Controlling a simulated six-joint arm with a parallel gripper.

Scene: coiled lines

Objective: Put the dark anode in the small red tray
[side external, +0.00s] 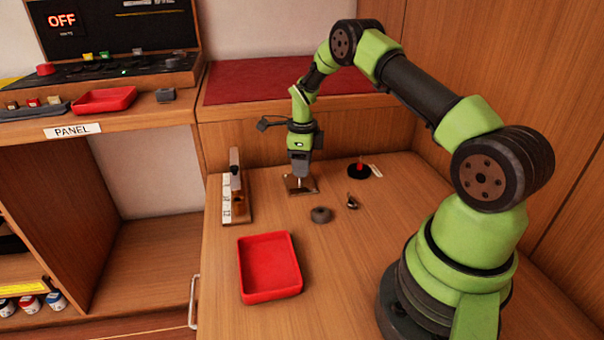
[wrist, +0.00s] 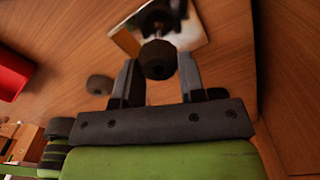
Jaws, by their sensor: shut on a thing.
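My gripper (side external: 299,172) points down over a shiny metal plate (side external: 292,190) at the back of the table. In the wrist view my gripper (wrist: 160,70) is shut on a dark round-ended piece (wrist: 158,58), which may be the dark anode. The piece is over the plate; whether it touches the plate is unclear. In the side view the jaws mostly hide it. A red tray (side external: 268,265) lies empty on the front left of the table, and its edge shows in the wrist view (wrist: 12,72). Another, smaller-looking red tray (side external: 105,101) sits on the panel shelf.
A dark grey round piece (side external: 321,214) and a small dark curled item (side external: 352,202) lie right of the plate. A black disc with a red post (side external: 358,168) stands behind them. A wooden rack (side external: 236,188) stands left of my gripper. The table's front middle is clear.

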